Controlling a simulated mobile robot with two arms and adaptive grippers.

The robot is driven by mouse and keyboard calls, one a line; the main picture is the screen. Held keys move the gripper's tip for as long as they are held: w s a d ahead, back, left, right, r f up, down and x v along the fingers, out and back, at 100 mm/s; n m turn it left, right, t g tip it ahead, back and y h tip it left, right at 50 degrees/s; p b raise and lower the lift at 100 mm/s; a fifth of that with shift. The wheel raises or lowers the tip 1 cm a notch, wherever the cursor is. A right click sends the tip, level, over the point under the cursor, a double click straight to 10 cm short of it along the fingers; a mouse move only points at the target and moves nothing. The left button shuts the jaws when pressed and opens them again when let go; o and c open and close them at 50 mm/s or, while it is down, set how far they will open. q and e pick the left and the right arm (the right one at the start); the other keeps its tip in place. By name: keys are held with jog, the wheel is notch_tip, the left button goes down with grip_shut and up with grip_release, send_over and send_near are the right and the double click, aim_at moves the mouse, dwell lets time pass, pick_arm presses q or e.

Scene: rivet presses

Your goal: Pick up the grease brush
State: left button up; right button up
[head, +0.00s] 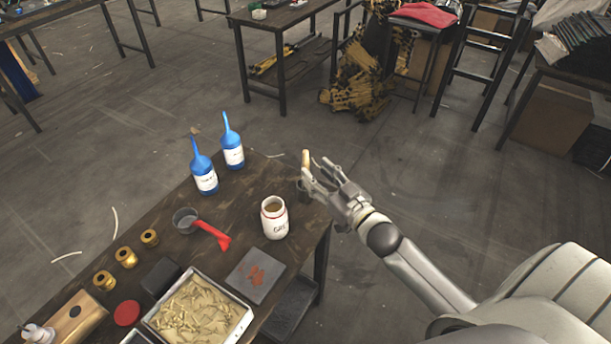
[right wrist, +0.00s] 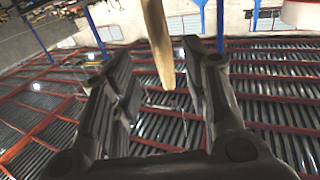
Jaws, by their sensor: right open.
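The grease brush shows as an upright tan wooden handle (head: 305,157) at the fingers of my right gripper (head: 318,178), near the table's right edge. In the right wrist view the handle (right wrist: 158,45) comes down from the top, with its tapered end between the two spread fingers (right wrist: 165,90). The gripper is open around it, with gaps on both sides. The brush's bristle end is hidden. A white jar (head: 274,222) labelled "GRE…" stands on the table (head: 225,205), left of and in front of the gripper. My left gripper is out of view.
Two blue bottles (head: 204,172) stand at the table's back. Open floor lies right of the table.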

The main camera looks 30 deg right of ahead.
aim_at(308, 168)
jog(key=shift+w+a+f+p, duration=0.1)
jog(key=shift+w+a+p, duration=0.1)
jog(key=shift+w, duration=0.65)
jog(key=shift+w+a+f+p, duration=0.15)
jog(key=shift+w+p, duration=0.1)
jog(key=shift+w, duration=0.65)
jog(key=shift+w+a+f+p, duration=0.1)
jog(key=shift+w+a+p, duration=0.1)
jog(key=shift+w, duration=0.65)
jog(key=shift+r, duration=0.1)
jog(key=shift+s, duration=0.1)
grip_shut()
